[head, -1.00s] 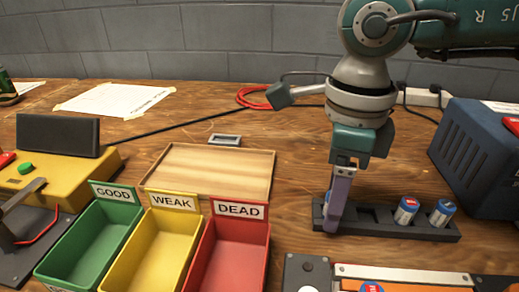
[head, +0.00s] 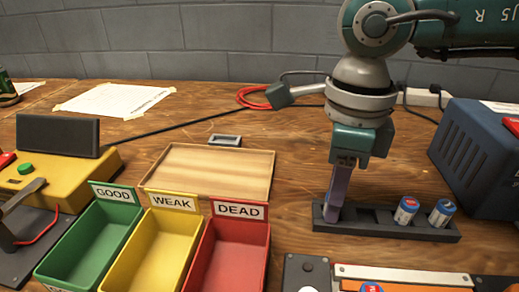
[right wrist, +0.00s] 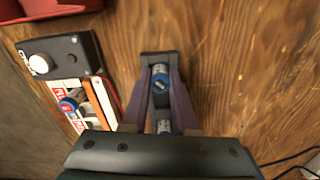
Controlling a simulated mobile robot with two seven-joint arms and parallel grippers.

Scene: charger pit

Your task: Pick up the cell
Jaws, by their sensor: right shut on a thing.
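The dark cell rack (head: 385,228) lies on the bench in the head view. Two blue-and-silver cells with red marks, one cell (head: 406,211) and another (head: 442,213), stand in its right part. My right gripper (head: 331,212) points down at the rack's left end. Another cell shows nearer the palm, partly hidden. The held cell is hidden by the fingers in the head view. My left gripper is not in view.
Green GOOD (head: 103,243), yellow WEAK (head: 150,255) and red DEAD (head: 232,262) bins stand left of the rack, looking empty. A wooden tray (head: 215,168) lies behind them. A blue box (head: 476,150) stands at right. An orange-and-white device (head: 410,279) lies in front.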

